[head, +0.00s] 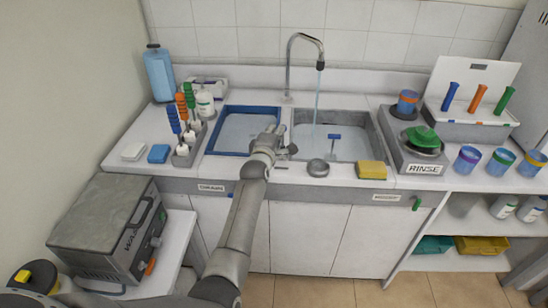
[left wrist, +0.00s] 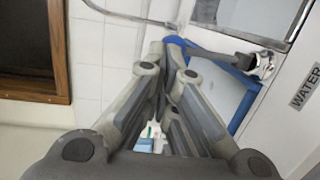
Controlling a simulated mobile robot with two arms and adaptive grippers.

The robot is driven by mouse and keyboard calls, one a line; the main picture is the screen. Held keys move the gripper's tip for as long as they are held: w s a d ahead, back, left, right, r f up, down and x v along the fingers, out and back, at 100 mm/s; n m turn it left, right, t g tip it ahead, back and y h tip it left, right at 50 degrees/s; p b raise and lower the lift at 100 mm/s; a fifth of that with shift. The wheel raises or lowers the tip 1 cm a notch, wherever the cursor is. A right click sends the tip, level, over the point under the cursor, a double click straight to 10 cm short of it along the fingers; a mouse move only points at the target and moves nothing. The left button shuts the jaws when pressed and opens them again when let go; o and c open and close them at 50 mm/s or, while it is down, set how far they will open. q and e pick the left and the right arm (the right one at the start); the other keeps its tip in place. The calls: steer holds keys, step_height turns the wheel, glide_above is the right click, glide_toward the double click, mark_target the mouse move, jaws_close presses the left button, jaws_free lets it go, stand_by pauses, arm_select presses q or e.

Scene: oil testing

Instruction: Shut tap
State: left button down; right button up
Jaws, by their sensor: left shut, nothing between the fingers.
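The chrome tap (head: 290,62) curves up behind the sinks. A stream of water (head: 317,95) runs from its spout into the right sink (head: 362,125). My left gripper (head: 275,132) is shut and empty over the divider between the two sinks. A small metal fitting (head: 286,152), perhaps a tap control, shows just right of the gripper; I cannot tell whether they touch. In the left wrist view, the shut fingers (left wrist: 174,48) point toward a blue rim, and a grey lever-like bar with a chrome end (left wrist: 264,66) lies beyond them. My right gripper is not in view.
The blue-rimmed left sink (head: 214,145) holds liquid. A round grey knob (head: 318,168) and a yellow sponge (head: 371,170) sit at the front counter edge. A rinse station (head: 422,145) stands right; bottles and brushes stand left.

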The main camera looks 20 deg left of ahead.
arm_select(q)
step_height(320, 180, up, 10)
stand_by(0.5)
